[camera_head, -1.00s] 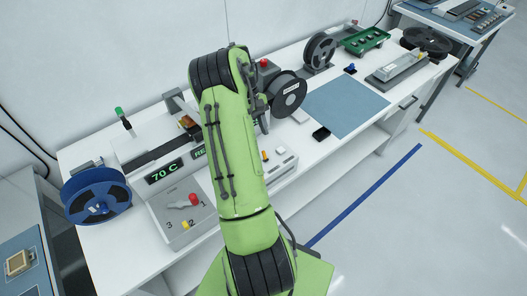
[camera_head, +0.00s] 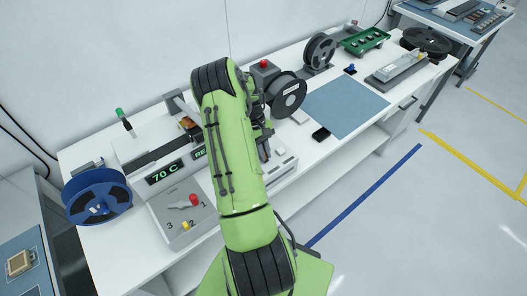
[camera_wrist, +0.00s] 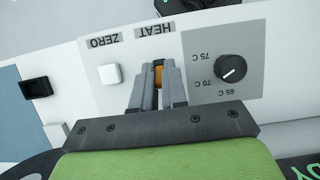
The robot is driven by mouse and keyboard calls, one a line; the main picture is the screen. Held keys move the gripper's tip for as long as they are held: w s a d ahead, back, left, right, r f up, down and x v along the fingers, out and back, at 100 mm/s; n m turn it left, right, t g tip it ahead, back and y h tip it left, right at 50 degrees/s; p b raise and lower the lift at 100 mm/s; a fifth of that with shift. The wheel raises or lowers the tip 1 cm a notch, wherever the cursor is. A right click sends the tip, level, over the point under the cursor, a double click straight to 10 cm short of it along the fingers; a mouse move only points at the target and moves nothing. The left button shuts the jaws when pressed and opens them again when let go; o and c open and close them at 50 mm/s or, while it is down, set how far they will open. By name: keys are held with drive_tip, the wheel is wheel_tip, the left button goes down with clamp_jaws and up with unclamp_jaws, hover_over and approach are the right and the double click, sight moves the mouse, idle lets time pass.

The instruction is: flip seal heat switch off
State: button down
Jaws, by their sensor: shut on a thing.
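The seal heat switch (camera_wrist: 158,74) is an orange lever under the label HEAT (camera_wrist: 155,30), upside down in the wrist view. My gripper (camera_wrist: 157,88) is shut on it, with one grey finger on each side. In the head view my gripper (camera_head: 263,150) is down at the small white panel in front of the machine, partly behind my green arm. The switch cannot be made out there. A green display (camera_head: 164,172) reads 70 C; a second display beside it is mostly hidden by my arm.
A white square button (camera_wrist: 110,74) marked ZERO and a black temperature knob (camera_wrist: 231,68) flank the switch. A grey panel with a red knob (camera_head: 194,199) stands left of my arm. A black reel (camera_head: 287,92) and blue mat (camera_head: 345,108) are to the right.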

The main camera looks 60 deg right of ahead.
sight(270, 166)
drive_tip(key=shift+s+t+b, duration=0.1)
drive_tip(key=shift+t+b, duration=0.2)
drive_tip(key=shift+b, duration=0.2)
drive_tip(key=t+b, duration=0.1)
drive_tip(key=b, duration=0.1)
drive_tip(key=s+t+h+b, duration=0.1)
drive_tip(key=b, duration=0.1)
drive_tip(key=t+h+b, duration=0.1)
drive_tip(key=t+b, duration=0.1)
drive_tip(key=b, duration=0.1)
drive_tip(key=shift+s+a+f, duration=0.25)
drive_tip(key=shift+a, duration=0.1)
drive_tip(key=t+b, duration=0.1)
drive_tip(key=b, duration=0.1)
drive_tip(key=t+h+b, duration=0.1)
drive_tip(key=b, duration=0.1)
drive_tip(key=s+b, duration=0.1)
drive_tip(key=b, duration=0.1)
drive_tip(key=shift+a+f+t+h, duration=0.1)
drive_tip(key=shift+a+t+h, duration=0.15)
drive_tip(key=shift+t+h, duration=0.15)
drive_tip(key=b, duration=0.2)
drive_tip(key=t+b, duration=0.1)
drive_tip(key=shift+s+a+t+h+b, duration=0.2)
drive_tip(key=shift+t+h+b, duration=0.1)
drive_tip(key=shift+h+b, duration=0.1)
drive_tip(key=shift+r, duration=0.2)
drive_tip(key=c, duration=1.2)
unclamp_jaws()
drive_tip(key=shift+o, duration=0.2)
